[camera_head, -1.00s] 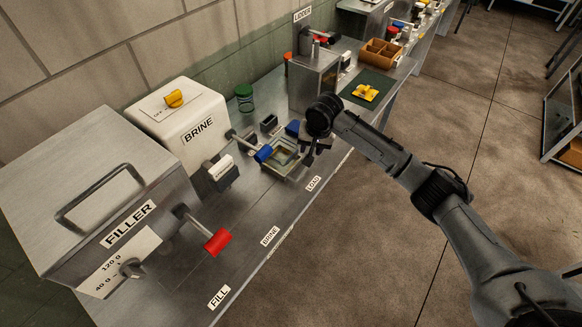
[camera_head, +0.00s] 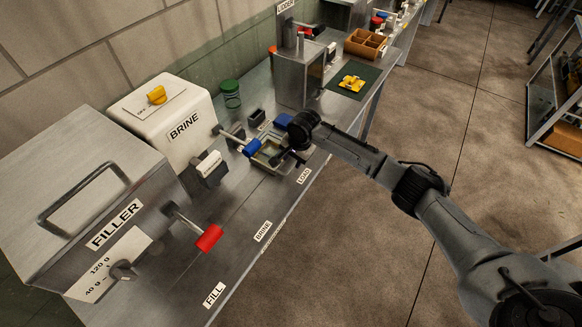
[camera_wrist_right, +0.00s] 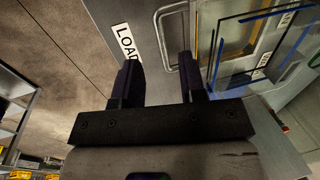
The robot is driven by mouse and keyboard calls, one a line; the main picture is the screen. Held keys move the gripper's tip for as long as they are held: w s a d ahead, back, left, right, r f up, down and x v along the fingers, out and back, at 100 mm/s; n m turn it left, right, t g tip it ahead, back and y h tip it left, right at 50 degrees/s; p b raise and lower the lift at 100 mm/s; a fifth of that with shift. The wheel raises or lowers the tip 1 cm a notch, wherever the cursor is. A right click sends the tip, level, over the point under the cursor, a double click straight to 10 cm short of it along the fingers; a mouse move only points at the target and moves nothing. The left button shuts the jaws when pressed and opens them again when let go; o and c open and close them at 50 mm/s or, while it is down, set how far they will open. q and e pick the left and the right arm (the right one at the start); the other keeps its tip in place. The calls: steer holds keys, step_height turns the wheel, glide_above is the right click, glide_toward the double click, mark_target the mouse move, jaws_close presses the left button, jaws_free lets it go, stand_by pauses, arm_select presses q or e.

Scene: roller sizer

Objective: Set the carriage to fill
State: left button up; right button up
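The carriage (camera_head: 266,163) is a shallow metal tray on the bench rail beside the LOAD label (camera_head: 303,176). In the right wrist view its clear panel with blue edges (camera_wrist_right: 231,62) is at the upper right, and its bent metal bar handle (camera_wrist_right: 161,32) is at the top middle. My right gripper (camera_head: 290,158) is at the carriage's front side, partly hidden by its own wrist. In the wrist view my right gripper (camera_wrist_right: 160,75) is open, its two fingers apart, with the handle bar lying between them in the picture. Contact cannot be told. My left gripper is not in view.
Along the bench edge are the BRINE label (camera_head: 263,232) and the FILL label (camera_head: 214,295). The filler (camera_head: 90,200) has a red-handled lever (camera_head: 208,238). The brine box (camera_head: 170,120) has a blue-handled lever (camera_head: 251,148). A lidder (camera_head: 300,75) stands beyond the carriage.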

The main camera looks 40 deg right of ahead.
mark_target(290, 169)
steer(key=shift+w+a+f+b, duration=0.1)
steer(key=shift+w+f, duration=0.05)
steer(key=shift+f, duration=0.7)
steer(key=shift+w+a+f+b, duration=0.1)
steer(key=shift+w+f, duration=0.1)
steer(key=shift+f, duration=0.7)
steer(key=shift+w+f+b, duration=0.1)
steer(key=shift+w+f, duration=0.05)
steer(key=shift+f, duration=0.7)
jaws_close()
